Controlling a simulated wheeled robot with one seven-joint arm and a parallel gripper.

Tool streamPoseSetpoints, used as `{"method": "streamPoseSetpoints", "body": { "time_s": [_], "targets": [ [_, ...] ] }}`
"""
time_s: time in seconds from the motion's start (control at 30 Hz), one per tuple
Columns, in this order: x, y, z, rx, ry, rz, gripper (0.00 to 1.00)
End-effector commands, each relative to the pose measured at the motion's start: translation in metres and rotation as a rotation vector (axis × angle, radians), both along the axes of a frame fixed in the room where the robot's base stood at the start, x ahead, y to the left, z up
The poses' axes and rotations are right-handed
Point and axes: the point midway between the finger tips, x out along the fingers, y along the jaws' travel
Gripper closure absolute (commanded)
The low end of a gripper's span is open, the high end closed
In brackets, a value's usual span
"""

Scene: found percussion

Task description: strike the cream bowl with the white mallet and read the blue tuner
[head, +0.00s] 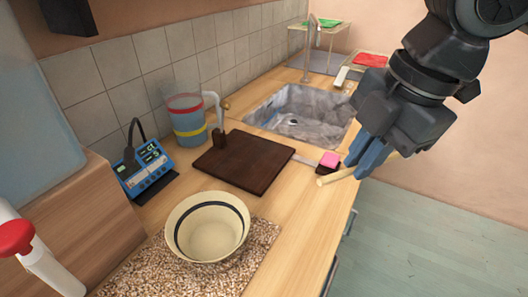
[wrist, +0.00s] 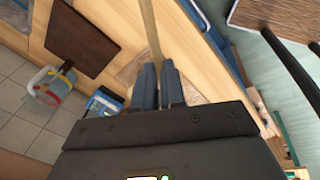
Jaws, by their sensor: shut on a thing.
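The cream bowl (head: 207,228) with a dark band inside stands upright on a speckled mat (head: 237,272). The blue tuner (head: 142,165) stands on a dark base behind it, to the left; its lit characters are too small to read. My gripper (head: 368,160) is at the right, above the counter's front edge and apart from the bowl. It is shut on a pale wooden stick (head: 337,177), which also shows in the wrist view (wrist: 150,30) running up between the fingers (wrist: 157,80). No white mallet head is visible on the stick. The tuner also shows in the wrist view (wrist: 104,101).
A dark board (head: 243,161) lies behind the bowl, with a striped jug (head: 188,120) at its left. A pink-topped dark block (head: 329,160) lies near the stick. A sink (head: 300,112) is farther back. A red-and-white object (head: 16,239) is at lower left.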

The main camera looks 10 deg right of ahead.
Motion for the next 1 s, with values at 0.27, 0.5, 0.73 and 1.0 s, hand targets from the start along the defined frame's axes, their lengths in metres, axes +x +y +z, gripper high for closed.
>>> {"method": "streamPoseSetpoints", "body": {
  "time_s": [0.27,0.5,0.73,1.0],
  "targets": [
    [-0.040,0.140,0.047,0.127,0.065,0.320,1.00],
    [-0.084,0.208,0.069,0.193,0.132,0.515,1.00],
    [-0.100,0.225,0.074,0.209,0.159,0.576,1.00],
    [-0.100,0.226,0.074,0.209,0.158,0.578,1.00]
  ]
}}
